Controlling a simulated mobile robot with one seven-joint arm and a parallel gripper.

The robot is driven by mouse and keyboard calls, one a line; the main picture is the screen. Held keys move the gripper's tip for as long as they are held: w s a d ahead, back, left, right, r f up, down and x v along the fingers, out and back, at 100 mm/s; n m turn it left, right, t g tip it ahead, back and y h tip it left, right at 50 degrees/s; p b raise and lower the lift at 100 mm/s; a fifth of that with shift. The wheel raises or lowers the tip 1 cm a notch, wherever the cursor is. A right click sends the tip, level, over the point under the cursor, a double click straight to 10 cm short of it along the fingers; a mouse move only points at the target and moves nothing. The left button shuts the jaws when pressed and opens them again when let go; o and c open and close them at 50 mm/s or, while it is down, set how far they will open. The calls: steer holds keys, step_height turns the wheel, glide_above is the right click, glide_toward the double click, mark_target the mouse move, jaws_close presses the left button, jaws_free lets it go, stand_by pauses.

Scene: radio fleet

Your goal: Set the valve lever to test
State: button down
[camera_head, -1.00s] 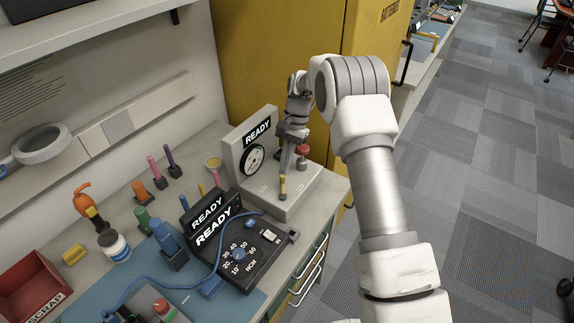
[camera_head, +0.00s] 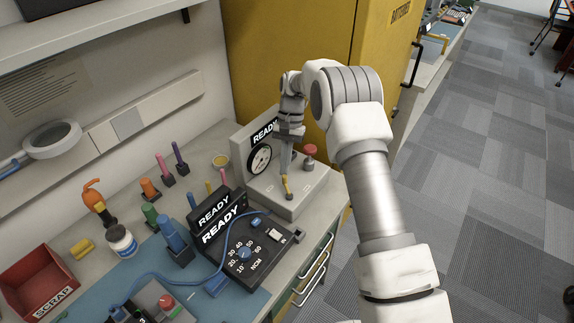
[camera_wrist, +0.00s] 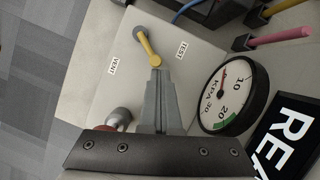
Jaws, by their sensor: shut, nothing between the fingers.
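The valve lever (camera_wrist: 148,46) is yellow with a round grey end. In the wrist view it lies slanted between the VENT label (camera_wrist: 113,66) and the TEST label (camera_wrist: 181,50), lined up with neither. The lever (camera_head: 287,186) also shows on the grey test stand (camera_head: 291,210) in the head view. My gripper (camera_wrist: 158,74) is shut and empty, its fingertips at the yellow end of the lever. I cannot tell whether they touch it. In the head view my gripper (camera_head: 286,172) reaches down over the stand. The gauge (camera_wrist: 221,95) needle points near zero.
A red knob (camera_head: 310,151) stands behind the lever on the stand. A black READY unit (camera_head: 263,262) with a dial and blue cable is in front left. Colored tools stand on the bench to the left. A yellow cabinet (camera_head: 290,60) is close behind.

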steer(key=shift+s+a+n+h, duration=0.2)
steer(key=shift+a+n+h, duration=0.2)
steer(key=shift+a+n, duration=0.55)
steer(key=shift+s+d, duration=0.1)
steer(key=shift+d, duration=0.2)
steer(key=shift+s+d+f, duration=0.25)
steer(key=shift+s+d, duration=0.2)
steer(key=shift+s, duration=0.1)
steer(key=shift+d, duration=0.1)
steer(key=shift+w+r, duration=0.15)
steer(key=a+p+v, duration=0.1)
steer(key=p+v, duration=0.2)
steer(key=v, duration=1.5)
steer(key=shift+w+p, duration=0.2)
steer(key=shift+p, duration=0.2)
